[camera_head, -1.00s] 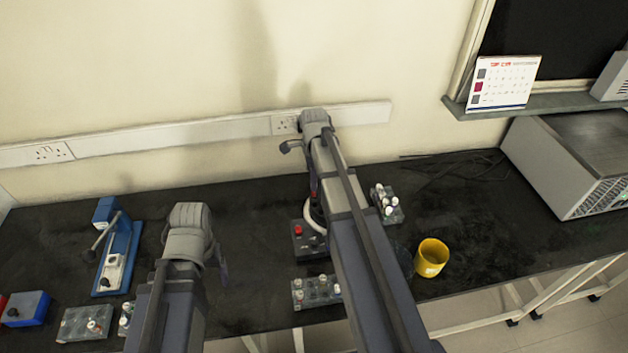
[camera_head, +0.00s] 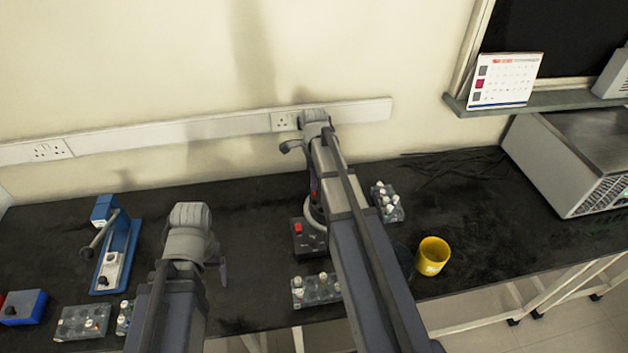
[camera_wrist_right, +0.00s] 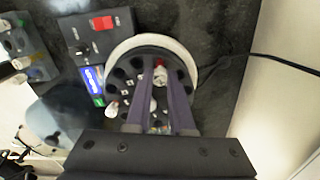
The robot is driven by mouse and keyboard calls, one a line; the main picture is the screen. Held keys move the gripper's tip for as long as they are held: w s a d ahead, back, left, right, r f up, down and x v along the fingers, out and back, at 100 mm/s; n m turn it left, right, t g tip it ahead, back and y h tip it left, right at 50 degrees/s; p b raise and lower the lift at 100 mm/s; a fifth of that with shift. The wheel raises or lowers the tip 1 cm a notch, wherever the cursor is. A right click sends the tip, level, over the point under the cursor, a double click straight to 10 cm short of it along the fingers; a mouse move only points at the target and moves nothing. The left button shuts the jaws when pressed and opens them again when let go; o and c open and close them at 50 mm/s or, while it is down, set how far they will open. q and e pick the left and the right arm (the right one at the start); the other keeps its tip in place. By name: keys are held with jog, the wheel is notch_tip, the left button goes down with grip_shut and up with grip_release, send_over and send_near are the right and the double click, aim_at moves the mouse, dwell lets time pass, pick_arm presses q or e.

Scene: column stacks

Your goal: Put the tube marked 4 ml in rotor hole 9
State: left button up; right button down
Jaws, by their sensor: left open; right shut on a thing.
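The rotor (camera_wrist_right: 118,87) is a dark disc with holes inside a white ring, in the right wrist view. My right gripper (camera_wrist_right: 161,86) is shut on a tube with a white and red cap (camera_wrist_right: 160,74) over the rotor's far part. I cannot tell if the tube is in a hole, and its marking is not legible. Another white-capped tube (camera_wrist_right: 112,108) shows at the rotor's left edge. In the head view my right arm hides most of the rotor and its white ring (camera_head: 314,212). My left gripper (camera_head: 222,272) is open and empty above the bench, left of the centrifuge.
Racks with capped tubes stand in front of the centrifuge (camera_head: 316,291), right of my right arm (camera_head: 387,203) and at front left (camera_head: 83,322). A yellow mug (camera_head: 432,256) stands at right. A blue device (camera_head: 118,255) stands at left. The back left bench is clear.

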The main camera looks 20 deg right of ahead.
jog(key=shift+f+b, duration=0.95)
jog(key=shift+f, duration=0.1)
jog(key=shift+c, duration=1.9)
grip_release()
jog(key=shift+r+p, duration=3)
